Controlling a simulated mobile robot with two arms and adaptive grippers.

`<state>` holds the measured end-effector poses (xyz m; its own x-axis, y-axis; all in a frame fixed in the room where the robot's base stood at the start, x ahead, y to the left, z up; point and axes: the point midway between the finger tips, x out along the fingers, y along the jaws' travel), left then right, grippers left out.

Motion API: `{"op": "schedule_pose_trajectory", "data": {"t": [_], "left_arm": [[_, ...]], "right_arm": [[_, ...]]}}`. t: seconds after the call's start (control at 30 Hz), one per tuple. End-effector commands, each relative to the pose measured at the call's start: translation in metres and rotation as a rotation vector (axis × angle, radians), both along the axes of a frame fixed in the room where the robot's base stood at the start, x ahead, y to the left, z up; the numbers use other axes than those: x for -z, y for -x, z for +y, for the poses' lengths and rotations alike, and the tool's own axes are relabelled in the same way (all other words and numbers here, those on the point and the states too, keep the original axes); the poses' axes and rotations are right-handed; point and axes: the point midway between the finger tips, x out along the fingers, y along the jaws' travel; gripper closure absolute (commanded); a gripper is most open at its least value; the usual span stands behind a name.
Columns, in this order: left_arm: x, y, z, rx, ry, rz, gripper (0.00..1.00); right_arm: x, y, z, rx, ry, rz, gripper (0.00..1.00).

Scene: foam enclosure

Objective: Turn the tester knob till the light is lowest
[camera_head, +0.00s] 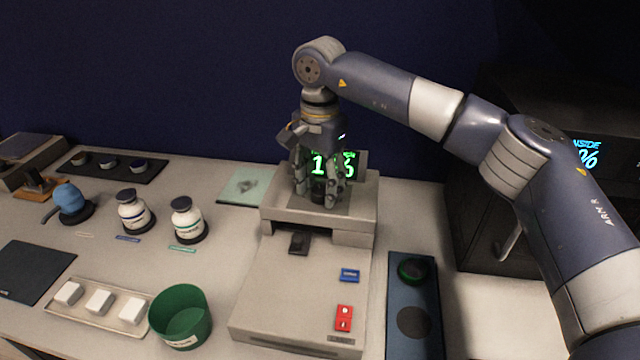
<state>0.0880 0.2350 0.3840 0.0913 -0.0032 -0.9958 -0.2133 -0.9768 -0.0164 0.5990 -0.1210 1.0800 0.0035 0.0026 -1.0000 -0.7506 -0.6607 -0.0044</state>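The tester (285,290) is a pale stepped box on the bench, with a raised block at its back. A green lit display (347,165) stands on that block, its digits partly hidden by my gripper. My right gripper (317,198) points straight down over the raised block, in front of the display. Its fingers stand on either side of a small dark part that looks like the knob (318,196). The knob is mostly hidden, and I cannot tell whether the fingers touch it. My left gripper is not in view.
On the tester's lower deck are a blue button (349,275) and a red switch (344,318). A green cup (181,318), a tray of white blocks (88,322) and two white bottles (187,220) stand left. A blue panel (413,290) lies right, near a dark cabinet (470,190).

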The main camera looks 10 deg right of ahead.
Motion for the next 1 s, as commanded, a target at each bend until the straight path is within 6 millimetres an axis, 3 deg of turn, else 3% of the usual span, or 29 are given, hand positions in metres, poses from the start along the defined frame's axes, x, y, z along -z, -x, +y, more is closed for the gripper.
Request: {"op": "schedule_pose_trajectory", "data": {"t": [0.37, 0.47, 0.8, 1.0], "left_arm": [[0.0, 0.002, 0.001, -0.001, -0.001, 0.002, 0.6], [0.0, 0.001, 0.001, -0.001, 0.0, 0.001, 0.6], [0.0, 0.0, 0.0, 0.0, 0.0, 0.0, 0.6], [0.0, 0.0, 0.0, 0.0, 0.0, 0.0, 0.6]], "right_arm": [[-0.004, 0.0, 0.0, 0.0, 0.001, 0.002, 0.49], [-0.017, 0.0, 0.0, 0.0, 0.001, 0.001, 0.49], [-0.088, 0.0, 0.0, 0.001, 0.001, 0.0, 0.49], [-0.113, 0.0, 0.0, 0.001, 0.001, 0.001, 0.49]]}}
